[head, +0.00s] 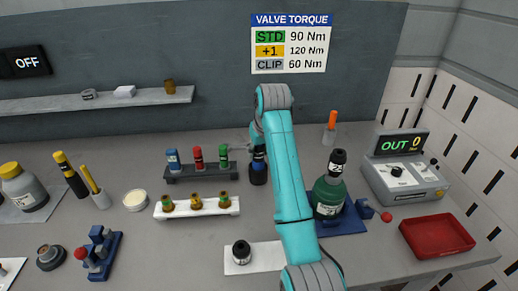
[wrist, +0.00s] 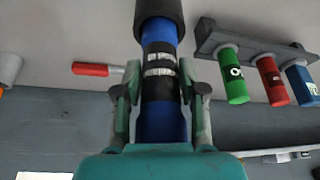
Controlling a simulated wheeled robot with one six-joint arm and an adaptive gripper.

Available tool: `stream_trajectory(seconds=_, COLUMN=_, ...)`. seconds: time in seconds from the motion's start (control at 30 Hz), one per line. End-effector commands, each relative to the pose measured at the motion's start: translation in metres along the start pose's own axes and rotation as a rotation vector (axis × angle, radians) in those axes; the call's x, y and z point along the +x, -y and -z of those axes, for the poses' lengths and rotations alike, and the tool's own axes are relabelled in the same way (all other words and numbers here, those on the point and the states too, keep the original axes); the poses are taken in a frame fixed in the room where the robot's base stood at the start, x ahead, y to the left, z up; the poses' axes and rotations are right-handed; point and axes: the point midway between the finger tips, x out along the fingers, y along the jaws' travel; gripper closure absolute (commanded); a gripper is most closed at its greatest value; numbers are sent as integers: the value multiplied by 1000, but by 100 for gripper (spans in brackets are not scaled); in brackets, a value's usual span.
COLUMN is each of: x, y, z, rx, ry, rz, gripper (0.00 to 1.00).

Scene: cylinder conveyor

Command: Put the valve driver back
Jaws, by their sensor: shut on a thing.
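My gripper (wrist: 160,90) is shut on a blue and black banded driver (wrist: 161,125), one finger on each side of it. In the head view the driver (head: 258,173) shows as a dark and blue piece left of my arm, its black end low near the bench. It is partly hidden by my arm in that view. A green bottle (head: 325,203) with a black top stands on a blue base right of my arm.
A dark rack (head: 204,174) with blue, red and green cylinders is left of my gripper. A white rack (head: 185,212) is in front. A red-handled tool (wrist: 92,69) lies behind the driver. A red tray (head: 437,236) and control box (head: 403,181) are right.

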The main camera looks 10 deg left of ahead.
Motion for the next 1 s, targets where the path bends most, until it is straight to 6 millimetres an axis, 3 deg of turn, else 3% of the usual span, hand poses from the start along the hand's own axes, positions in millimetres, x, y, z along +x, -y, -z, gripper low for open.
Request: stream_trajectory(seconds=1.0, x=17, y=0, z=-6, rx=0, ry=-3, rz=0, gripper=100)
